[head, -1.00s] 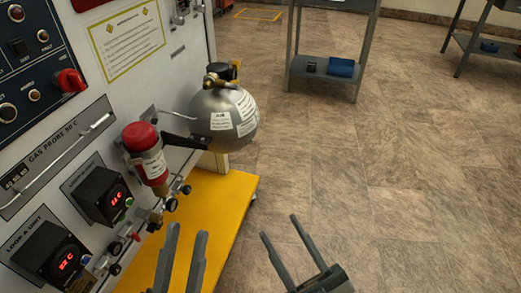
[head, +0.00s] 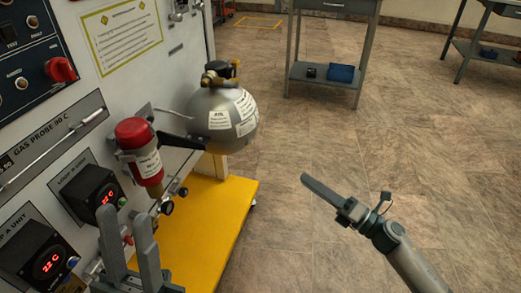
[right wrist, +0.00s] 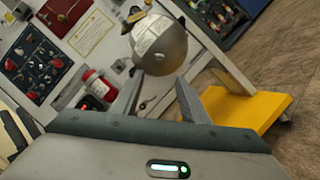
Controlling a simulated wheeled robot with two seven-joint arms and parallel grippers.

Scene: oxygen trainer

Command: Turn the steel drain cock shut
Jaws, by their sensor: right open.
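A row of small valves and fittings runs along the low front of the panel. I cannot tell for certain which one is the steel drain cock; a small metal fitting (head: 155,208) sits just below the red-topped cylinder (head: 140,155), and my left gripper partly hides the row. My left gripper (head: 124,222) is open and empty, with two upright fingers in front of the lower panel. My right gripper (head: 318,188) is over the floor, well right of the panel, its fingers seen edge-on. In the right wrist view its jaws (right wrist: 160,85) are open and empty.
A silver sphere (head: 222,118) juts from the panel above a yellow base (head: 215,225). Digital display units (head: 90,190) are at the left. The floor at right is clear up to a grey table (head: 325,75).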

